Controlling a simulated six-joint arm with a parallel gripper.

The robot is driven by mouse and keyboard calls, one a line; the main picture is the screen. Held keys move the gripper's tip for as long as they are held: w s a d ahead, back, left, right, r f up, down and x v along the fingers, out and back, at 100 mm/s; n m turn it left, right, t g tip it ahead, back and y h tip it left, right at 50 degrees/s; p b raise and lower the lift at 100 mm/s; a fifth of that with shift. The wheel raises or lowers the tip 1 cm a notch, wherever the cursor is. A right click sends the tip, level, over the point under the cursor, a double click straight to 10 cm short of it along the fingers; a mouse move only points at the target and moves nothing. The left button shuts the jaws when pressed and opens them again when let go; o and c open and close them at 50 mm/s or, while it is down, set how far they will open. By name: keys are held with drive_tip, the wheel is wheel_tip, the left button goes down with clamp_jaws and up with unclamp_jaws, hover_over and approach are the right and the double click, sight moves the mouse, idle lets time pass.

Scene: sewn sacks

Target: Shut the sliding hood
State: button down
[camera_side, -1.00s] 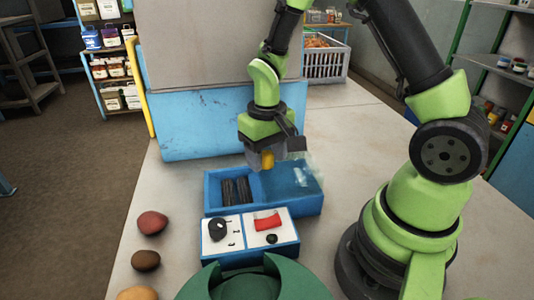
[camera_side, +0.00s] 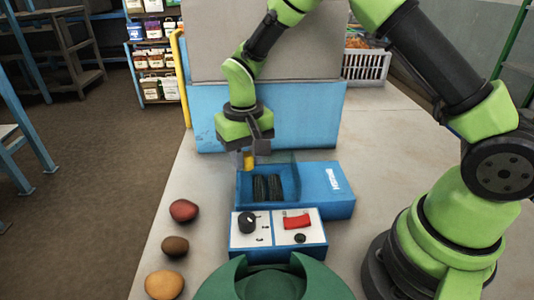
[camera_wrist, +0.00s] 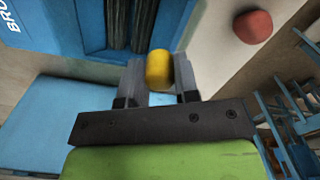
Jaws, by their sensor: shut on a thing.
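The blue box (camera_side: 330,205) stands on the bench in the side view, with dark slats (camera_side: 267,187) showing in its left half and a white label on its right half. The clear sliding hood (camera_side: 287,170) is see-through and faint; its edge shows near the box's middle, and it appears to lie over the slatted half. My gripper (camera_side: 249,160) is at the box's back left corner, shut on the hood's yellow knob. The wrist view shows this yellow knob (camera_wrist: 158,69) between the two fingers. Whether the hood touches its end stop cannot be told.
A panel with a black dial and red switch (camera_side: 297,222) stands in front of the box. A green round holder (camera_side: 270,283) is nearer. Red, brown and orange round items (camera_side: 183,210) lie to the left. A large blue and grey cabinet (camera_side: 215,115) stands behind.

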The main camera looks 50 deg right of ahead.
drive_tip(key=shift+w+a, duration=0.2)
drive_tip(key=shift+w, duration=0.05)
drive_tip(key=c, duration=0.8)
unclamp_jaws()
drive_tip(key=shift+c, duration=0.2)
drive_tip(key=shift+s, duration=0.1)
drive_tip(key=shift+r, duration=0.15)
wheel_tip(320, 180, up, 9)
drive_tip(key=shift+r, duration=0.35)
